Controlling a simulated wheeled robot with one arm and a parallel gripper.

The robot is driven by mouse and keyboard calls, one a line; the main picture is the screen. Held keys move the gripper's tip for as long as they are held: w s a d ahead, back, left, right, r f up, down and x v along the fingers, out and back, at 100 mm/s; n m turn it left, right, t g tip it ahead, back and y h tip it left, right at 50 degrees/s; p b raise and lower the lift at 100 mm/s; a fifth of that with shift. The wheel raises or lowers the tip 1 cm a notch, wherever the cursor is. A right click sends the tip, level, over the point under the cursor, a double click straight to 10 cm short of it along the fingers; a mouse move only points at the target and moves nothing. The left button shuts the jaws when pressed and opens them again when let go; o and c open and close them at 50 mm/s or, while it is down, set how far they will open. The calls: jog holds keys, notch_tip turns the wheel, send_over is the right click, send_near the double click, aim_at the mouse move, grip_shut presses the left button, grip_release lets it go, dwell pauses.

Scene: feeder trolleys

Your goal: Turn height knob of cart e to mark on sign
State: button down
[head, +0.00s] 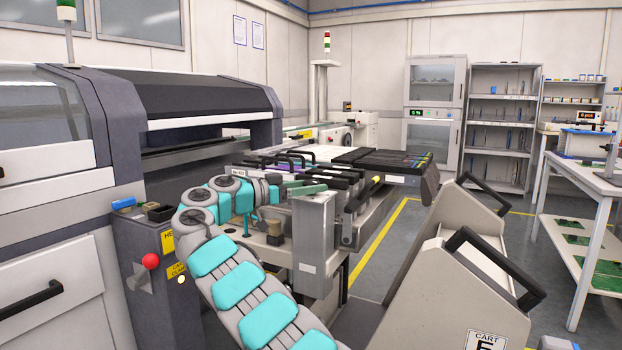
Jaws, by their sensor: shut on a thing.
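Cart E (465,285) is a beige cart at the lower right with black bar handles. A white sign (487,341) on it reads CART with a large letter below, cut off by the frame edge. I cannot make out its height knob for certain, nor a mark for it. My grey and teal arm rises from the bottom middle, bends at the left and runs right toward the feeder deck. Its wrist is beside a grey metal post (313,240). My gripper's fingers cannot be seen past the wrist. A small tan and dark piece (275,230) shows below the wrist.
A machine (190,95) stands at the left, with a red button (150,261) on its near post. Feeders (335,162) fill the middle. A white bench (590,178) and shelves (500,120) stand at the right. Grey floor is clear behind cart E.

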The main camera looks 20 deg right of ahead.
jog(key=shift+d+f+m+g+p, duration=0.15)
jog(key=shift+m+g+p, duration=0.35)
jog(key=shift+g, duration=0.25)
jog(key=shift+f+m+g+p, duration=0.1)
jog(key=shift+m+g+p, duration=0.35)
jog(key=shift+g, duration=0.3)
jog(key=shift+c, duration=1.3)
grip_release()
jog(key=shift+r, duration=0.1)
